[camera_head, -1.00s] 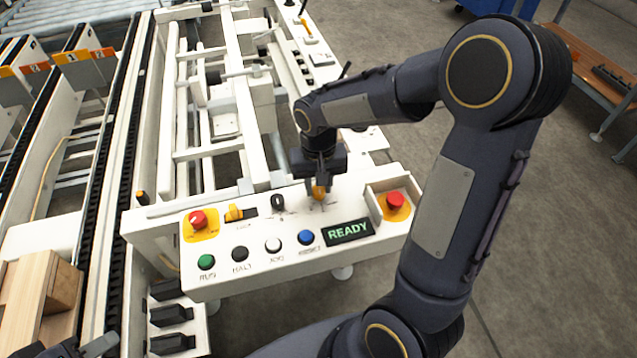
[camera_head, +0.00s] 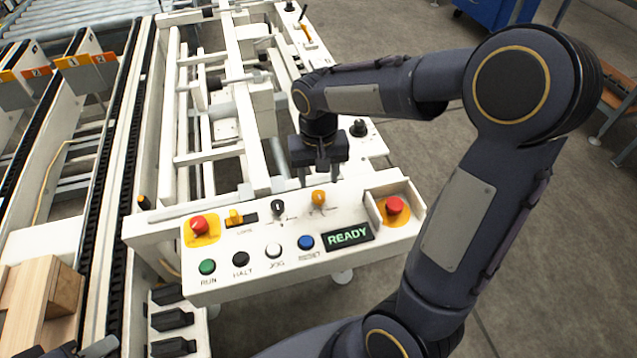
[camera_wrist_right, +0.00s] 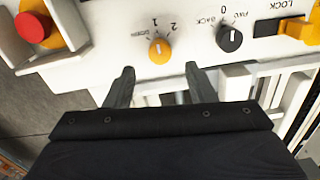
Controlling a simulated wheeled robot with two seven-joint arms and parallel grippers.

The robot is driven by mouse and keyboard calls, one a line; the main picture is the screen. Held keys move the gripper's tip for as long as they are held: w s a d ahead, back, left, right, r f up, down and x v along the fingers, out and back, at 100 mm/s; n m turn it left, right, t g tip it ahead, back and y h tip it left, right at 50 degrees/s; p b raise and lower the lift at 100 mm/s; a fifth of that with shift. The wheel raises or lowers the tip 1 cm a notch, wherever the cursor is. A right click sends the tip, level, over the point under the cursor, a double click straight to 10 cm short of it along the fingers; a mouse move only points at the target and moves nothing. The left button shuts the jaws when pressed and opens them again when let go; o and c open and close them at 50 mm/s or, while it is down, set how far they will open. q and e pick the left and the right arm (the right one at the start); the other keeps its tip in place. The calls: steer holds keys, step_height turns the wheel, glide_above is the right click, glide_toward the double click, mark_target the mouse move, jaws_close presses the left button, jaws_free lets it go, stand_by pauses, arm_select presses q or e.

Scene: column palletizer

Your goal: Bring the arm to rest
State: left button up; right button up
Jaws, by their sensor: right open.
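My right gripper (camera_head: 319,176) is open and empty above the far edge of the white control panel (camera_head: 230,278). Its two fingers point down in the head view, behind the orange selector knob (camera_head: 319,199). In the right wrist view the fingertips (camera_wrist_right: 158,80) are apart, and the orange knob (camera_wrist_right: 160,48) is beyond them, not touched. The black selector knob (camera_head: 279,207) stands to the left of the orange one. The arm of my right gripper is bent at the right of the head view. My left gripper is not recognisable in view.
The panel carries red stop buttons (camera_head: 199,224) and (camera_head: 395,205), a row with the green RUN button (camera_head: 207,266), and a READY display (camera_head: 348,236). White machine rails lie behind. Wooden boxes (camera_head: 38,300) sit at lower left.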

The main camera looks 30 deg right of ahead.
steer(key=shift+r, duration=1.3)
steer(key=shift+s+r, duration=0.2)
steer(key=shift+r, duration=0.05)
steer(key=s+a+r+n+t+y+p, duration=0.1)
steer(key=s+a+r+t+y+p, duration=0.1)
steer(key=s+r, duration=0.3)
steer(key=s+a+r+n+t+y+p, duration=0.1)
steer(key=s+r+p, duration=0.4)
steer(key=s, duration=0.6)
steer(key=a+t, duration=0.1)
steer(key=t, duration=0.1)
steer(key=shift+s+t+y, duration=0.25)
steer(key=shift+t+y, duration=0.05)
steer(key=shift+y, duration=0.1)
